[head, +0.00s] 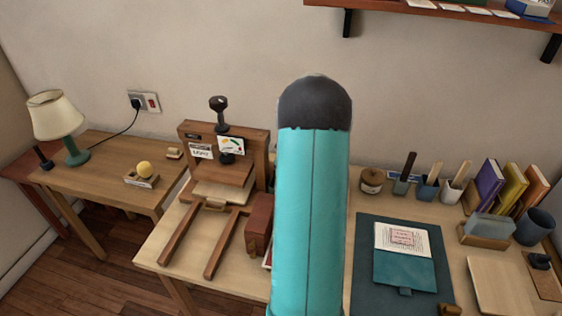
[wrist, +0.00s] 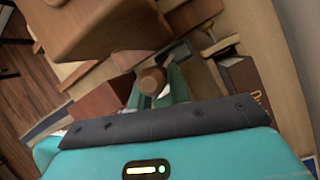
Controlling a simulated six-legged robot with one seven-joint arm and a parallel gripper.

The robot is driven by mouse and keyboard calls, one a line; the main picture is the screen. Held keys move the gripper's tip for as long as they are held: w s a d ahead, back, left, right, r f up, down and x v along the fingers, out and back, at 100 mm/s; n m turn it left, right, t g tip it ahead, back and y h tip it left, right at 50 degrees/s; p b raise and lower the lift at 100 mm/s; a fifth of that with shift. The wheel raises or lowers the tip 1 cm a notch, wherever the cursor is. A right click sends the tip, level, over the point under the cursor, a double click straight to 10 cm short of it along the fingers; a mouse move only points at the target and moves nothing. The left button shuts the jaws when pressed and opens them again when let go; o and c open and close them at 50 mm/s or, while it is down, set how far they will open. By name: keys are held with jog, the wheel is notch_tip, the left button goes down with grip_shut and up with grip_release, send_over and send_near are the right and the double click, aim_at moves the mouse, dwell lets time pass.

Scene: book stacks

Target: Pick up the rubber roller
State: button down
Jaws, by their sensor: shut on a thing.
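My gripper (wrist: 158,92) shows in the wrist view with its green fingers closed around a brown, rounded wooden piece. This piece looks like the handle end of the rubber roller (wrist: 152,80); its roller part is hidden or too small to make out. In the head view my teal arm stands in the middle and hides the gripper and whatever it holds.
A wooden press (head: 222,150) stands on the desk left of my arm, beside a brown block (head: 259,222). Right of my arm lie a dark green mat (head: 368,285) and a teal folder (head: 405,268). A dark book (wrist: 245,80) lies near the gripper.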

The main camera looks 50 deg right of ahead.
jog(key=r, duration=0.1)
jog(key=s+a+r, duration=0.2)
jog(key=shift+s+a+r, duration=0.2)
jog(key=shift+a+r, duration=0.05)
jog(key=shift+r, duration=0.15)
jog(key=s+a+r, duration=0.3)
jog(key=s+a, duration=0.2)
jog(key=a, duration=0.1)
jog(key=shift+s+r, duration=0.2)
jog(key=shift+s, duration=0.2)
